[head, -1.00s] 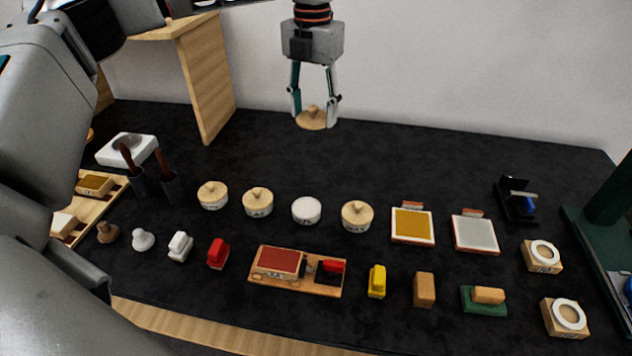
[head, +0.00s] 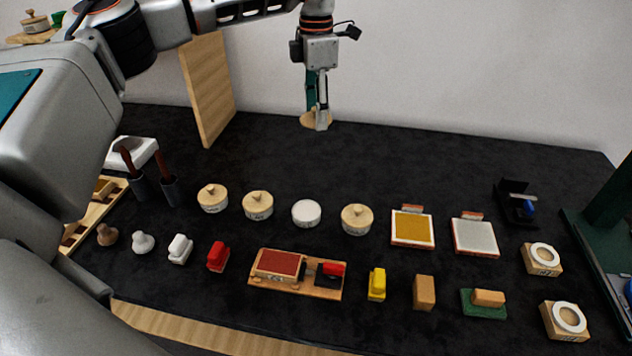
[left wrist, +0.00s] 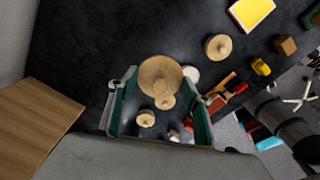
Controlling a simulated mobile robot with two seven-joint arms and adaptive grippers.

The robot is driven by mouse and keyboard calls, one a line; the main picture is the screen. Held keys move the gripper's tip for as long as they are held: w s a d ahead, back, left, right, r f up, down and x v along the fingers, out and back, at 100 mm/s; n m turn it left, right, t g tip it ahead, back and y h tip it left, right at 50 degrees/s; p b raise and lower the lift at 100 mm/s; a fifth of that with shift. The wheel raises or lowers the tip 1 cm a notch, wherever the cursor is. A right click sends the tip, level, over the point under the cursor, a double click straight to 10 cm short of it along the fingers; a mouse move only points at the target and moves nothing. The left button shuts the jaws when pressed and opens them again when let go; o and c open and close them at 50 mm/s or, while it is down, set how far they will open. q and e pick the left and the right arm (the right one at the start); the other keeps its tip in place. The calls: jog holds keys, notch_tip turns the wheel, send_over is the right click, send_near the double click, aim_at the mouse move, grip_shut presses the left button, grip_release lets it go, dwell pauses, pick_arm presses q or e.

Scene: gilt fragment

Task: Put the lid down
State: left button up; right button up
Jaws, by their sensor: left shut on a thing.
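A round pale-wood lid with a small knob (head: 306,121) is held by my left gripper (head: 317,118) at the back of the dark table, near the wall. In the left wrist view the lid (left wrist: 158,68) sits between the two fingers. Whether it touches the table or hangs just above it I cannot tell. A white round jar top (head: 306,210) shows no wooden lid. It stands in a row with three wooden-lidded jars (head: 213,197), (head: 258,204), (head: 357,217). My right gripper is not in view.
The black tabletop (head: 420,155) is clear between the held lid and the jar row. A wooden panel (head: 210,90) stands at the back left. Ink pads (head: 412,226), stamps (head: 217,256) and a wooden tray with a red pad (head: 279,264) fill the front.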

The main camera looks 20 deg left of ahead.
aim_at(316, 184)
pick_arm(q)
notch_tip(316, 184, down, 19)
jog(key=shift+f, duration=0.15)
dwell(0.4)
jog(key=shift+f, duration=0.1)
jog(key=o, duration=0.6)
jog(key=shift+f, duration=0.1)
jog(key=o, duration=0.3)
notch_tip(316, 184, up, 12)
jog(key=shift+r, duration=0.2)
